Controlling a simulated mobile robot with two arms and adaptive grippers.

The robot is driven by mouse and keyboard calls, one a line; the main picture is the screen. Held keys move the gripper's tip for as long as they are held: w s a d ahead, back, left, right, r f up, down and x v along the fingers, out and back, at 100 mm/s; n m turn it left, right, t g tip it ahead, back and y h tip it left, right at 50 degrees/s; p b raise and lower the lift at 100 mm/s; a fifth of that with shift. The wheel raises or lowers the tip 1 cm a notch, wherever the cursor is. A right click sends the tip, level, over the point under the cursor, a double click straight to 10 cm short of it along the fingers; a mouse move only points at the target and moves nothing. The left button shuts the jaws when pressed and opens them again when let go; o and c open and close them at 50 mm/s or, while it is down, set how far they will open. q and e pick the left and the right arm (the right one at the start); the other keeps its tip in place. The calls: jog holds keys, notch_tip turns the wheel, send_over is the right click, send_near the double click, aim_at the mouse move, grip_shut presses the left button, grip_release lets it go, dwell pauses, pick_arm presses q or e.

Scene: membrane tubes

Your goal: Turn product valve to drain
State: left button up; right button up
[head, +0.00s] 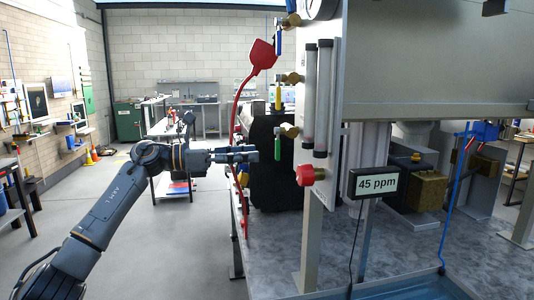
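A white panel (333,120) at the middle carries several brass valves. One has a blue handle (278,38), one a yellow handle (278,95) and one a green handle (277,148); all three handles hang downward. A red knob (308,175) sits lower on the panel. No label shows which is the product valve. My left gripper (254,153) points right at about the green handle's height, with a gap in the picture between its tips and that handle. The fingers are seen side-on, so I cannot tell whether they are open. My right gripper is out of view.
A black container (273,165) is behind the valves. A display reading 45 ppm (377,183) hangs right of the panel. The floor (180,255) beside the bench is clear.

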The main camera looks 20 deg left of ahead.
pick_arm(q)
jog(key=v, duration=0.4)
jog(key=shift+s+a, duration=0.1)
dwell(0.4)
